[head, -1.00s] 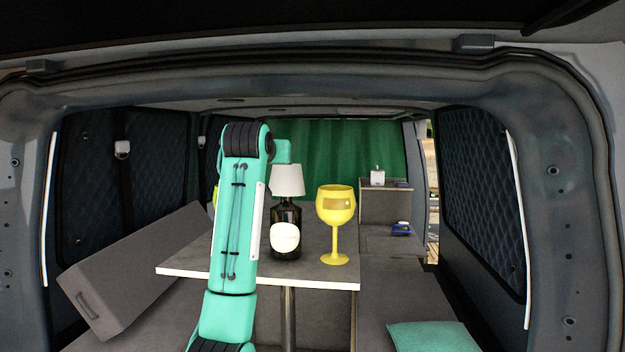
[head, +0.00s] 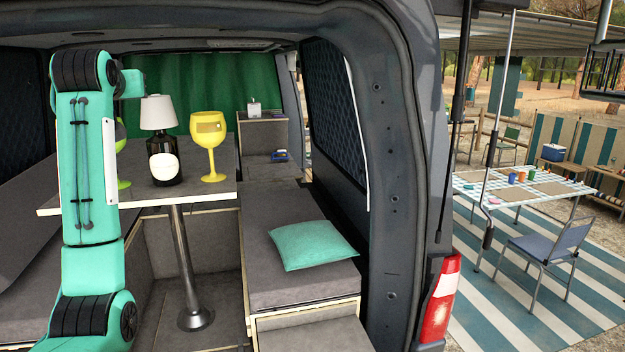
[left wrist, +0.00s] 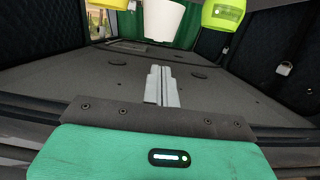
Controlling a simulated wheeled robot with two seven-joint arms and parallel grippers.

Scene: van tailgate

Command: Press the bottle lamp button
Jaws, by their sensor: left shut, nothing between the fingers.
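The bottle lamp has a dark bottle body (head: 164,148) with a white round label and a white shade (head: 158,112). It stands upright on the table (head: 215,188) in the head view. I cannot make out its button. My left arm stands left of the lamp in the picture, and its gripper is hidden there. In the left wrist view the scene is upside down. My left gripper (left wrist: 161,86) shows there with its fingers shut and empty, apart from the lamp's shade (left wrist: 163,18). My right gripper is not in view.
A yellow goblet (head: 209,145) stands right of the lamp. A yellow-green glass (head: 121,150), partly behind my arm, stands left of it. A teal cushion (head: 312,245) lies on the right bench. The van's rear pillar (head: 397,200) separates the interior from the outdoor tables.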

